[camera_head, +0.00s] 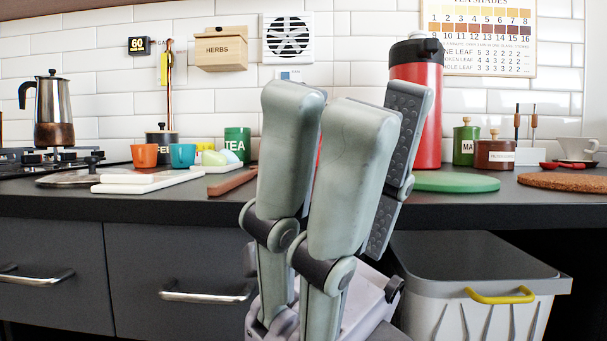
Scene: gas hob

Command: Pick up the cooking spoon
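I cannot make out a cooking spoon for certain. A long, thin brown utensil (170,100) stands upright or hangs at the wall behind the dark pot; its lower end is hidden, and I cannot tell if it is a spoon. My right gripper (365,95) is large in the middle, fingers pointing up, in front of the worktop. Two pale green fingers show their backs; a third, with a dark ribbed pad, stands apart behind them to the right. It looks open, with nothing visible held. It hides part of the worktop. My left gripper is not in view.
A grey bin (480,260) stands below right.

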